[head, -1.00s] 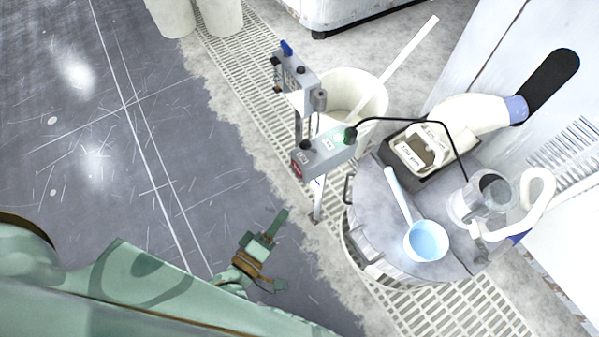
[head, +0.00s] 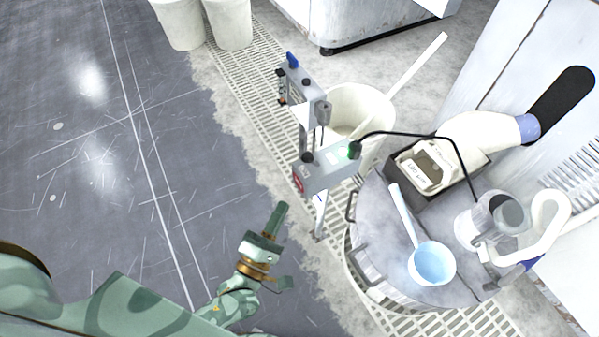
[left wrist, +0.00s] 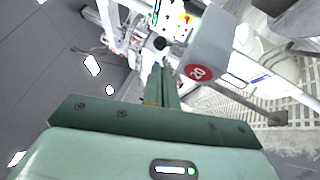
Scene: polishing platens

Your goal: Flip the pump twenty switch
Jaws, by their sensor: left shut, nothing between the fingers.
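The pump twenty box is a grey control box (head: 335,170) on a metal post, with a green light on top, a dark knob and a red label on its end. In the left wrist view the box (left wrist: 208,45) carries a round red label (left wrist: 197,72) reading 20. A dark round knob (left wrist: 160,43) shows beside it; I cannot tell whether it is the switch, or its position. My left gripper (head: 282,207) is shut and empty, below and left of the box and apart from it in the head view. Its fingertips (left wrist: 160,68) point towards the knob. My right gripper is not in view.
A second grey box (head: 300,78) with a blue knob stands higher on the post. A black cable runs right from the lower box. A white bucket (head: 376,102) stands behind, and a round drum (head: 375,235) carries a blue-filled dipper (head: 432,263). Open floor lies left.

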